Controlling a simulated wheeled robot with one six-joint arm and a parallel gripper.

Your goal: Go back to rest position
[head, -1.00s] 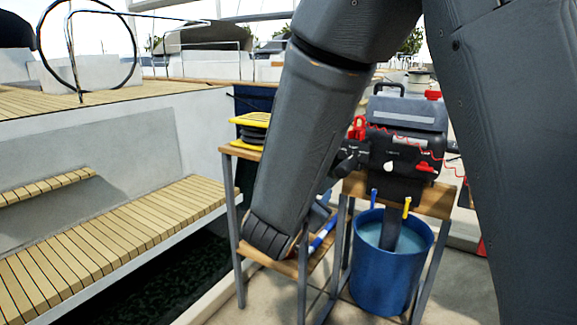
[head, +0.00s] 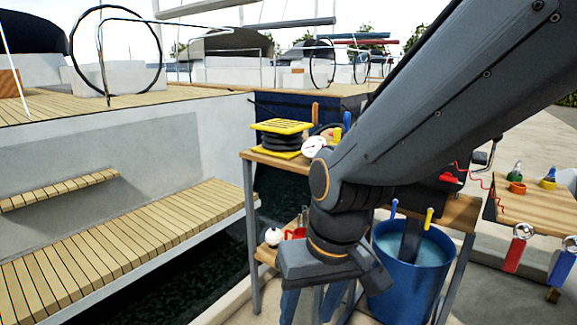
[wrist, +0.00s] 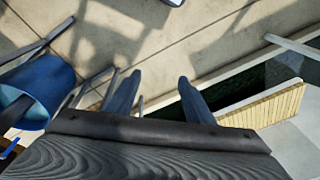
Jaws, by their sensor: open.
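My gripper (wrist: 158,100) shows in the wrist view with its two dark fingers spread apart and nothing between them. Beyond the fingers is the pale paved ground. In the head view my arm comes in from the upper right and bends down at the wrist. The gripper hangs at the low centre, in front of the wooden stands, left of the blue bucket (head: 400,285). Its fingers are partly hidden below its body there.
A wooden stand holds a yellow and black coil (head: 281,137); its lower shelf carries a white ball (head: 273,237). A side table (head: 540,205) with small bottles stands right. The boat's slatted bench (head: 130,235) is left. The bucket also shows in the wrist view (wrist: 45,85).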

